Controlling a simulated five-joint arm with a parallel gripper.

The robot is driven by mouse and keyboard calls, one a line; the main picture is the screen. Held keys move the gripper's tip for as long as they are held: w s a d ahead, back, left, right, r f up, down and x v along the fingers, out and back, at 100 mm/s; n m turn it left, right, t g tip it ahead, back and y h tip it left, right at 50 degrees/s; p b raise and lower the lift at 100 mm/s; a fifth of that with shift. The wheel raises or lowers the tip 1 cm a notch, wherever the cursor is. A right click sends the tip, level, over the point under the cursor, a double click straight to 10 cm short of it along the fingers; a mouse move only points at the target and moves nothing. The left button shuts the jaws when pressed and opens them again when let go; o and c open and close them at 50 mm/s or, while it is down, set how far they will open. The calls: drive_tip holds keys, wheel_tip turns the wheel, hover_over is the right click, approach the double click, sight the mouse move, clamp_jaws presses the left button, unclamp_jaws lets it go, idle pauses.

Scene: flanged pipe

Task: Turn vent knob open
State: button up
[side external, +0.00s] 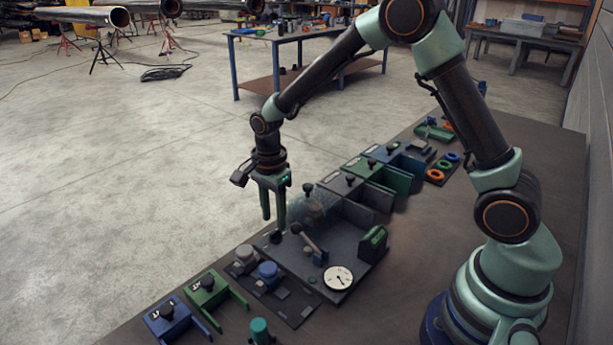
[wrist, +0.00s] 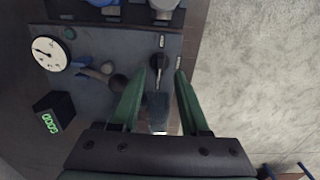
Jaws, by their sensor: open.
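The vent knob appears to be the small black knob (side external: 275,237) near the front left edge of the dark panel (side external: 322,268). In the wrist view the black knob (wrist: 158,62) has a narrow tail pointing down the picture, with small pale labels above it and to its right. My gripper (side external: 274,222) is open and points down just above the knob. In the wrist view its green fingers (wrist: 159,74) lie one on each side of the knob. I cannot tell whether the fingertips reach down to the knob's height. Nothing is held.
The panel carries a lever (side external: 311,242), a round white gauge (side external: 338,277) and a green-faced display box (side external: 373,240); in the wrist view the display box (wrist: 55,112) reads "GOOD". Coloured bins (side external: 385,178) stand behind.

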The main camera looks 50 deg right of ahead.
sight(275, 230)
drive_tip(key=shift+f, duration=1.8)
clamp_jaws()
